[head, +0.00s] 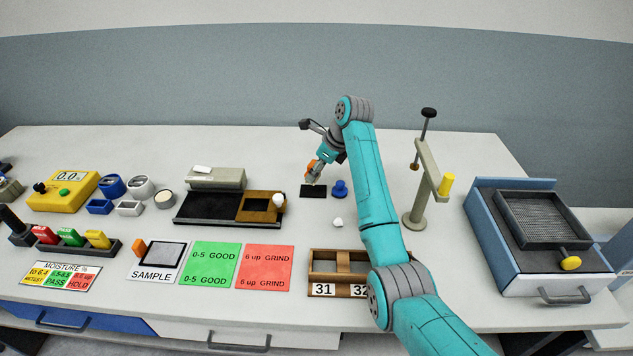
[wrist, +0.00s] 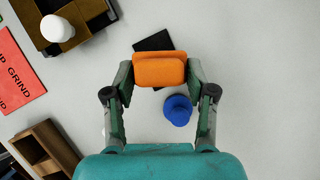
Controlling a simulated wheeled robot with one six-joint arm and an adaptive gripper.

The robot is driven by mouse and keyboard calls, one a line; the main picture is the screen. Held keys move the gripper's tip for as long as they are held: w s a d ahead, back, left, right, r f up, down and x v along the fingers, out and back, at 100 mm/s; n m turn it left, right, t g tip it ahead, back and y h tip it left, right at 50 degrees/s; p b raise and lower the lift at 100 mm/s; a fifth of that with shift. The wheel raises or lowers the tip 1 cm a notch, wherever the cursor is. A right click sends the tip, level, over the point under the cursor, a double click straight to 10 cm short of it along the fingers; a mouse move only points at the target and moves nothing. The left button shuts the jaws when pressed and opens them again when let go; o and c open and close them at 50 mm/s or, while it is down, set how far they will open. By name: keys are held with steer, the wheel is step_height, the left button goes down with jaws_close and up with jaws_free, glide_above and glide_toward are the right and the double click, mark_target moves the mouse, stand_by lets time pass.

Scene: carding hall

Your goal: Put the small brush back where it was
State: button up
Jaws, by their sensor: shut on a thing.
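My gripper (wrist: 160,75) is shut on the small brush (wrist: 159,69), which shows as an orange block between the two fingers in the wrist view. Its bristles are hidden there. In the head view my gripper (head: 313,173) points down over the back of the bench, with the brush's orange (head: 315,165) at its fingers. A small black pad (head: 313,191) lies flat on the bench just below and in front of it. In the wrist view the brush covers part of this pad (wrist: 153,41). I cannot tell whether the brush touches anything below.
A blue knobbed piece (head: 340,188) stands close right of the pad. A black tray with a brown frame (head: 262,206) and white knob lies left. A wooden two-bay holder (head: 337,267) is in front. A beige stand (head: 420,195) rises right of my arm.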

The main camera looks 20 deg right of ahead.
mark_target(318, 179)
steer(key=shift+f, duration=2.15)
steer(key=shift+f, duration=0.15)
steer(key=o, duration=1.1)
steer(key=v, duration=1.2)
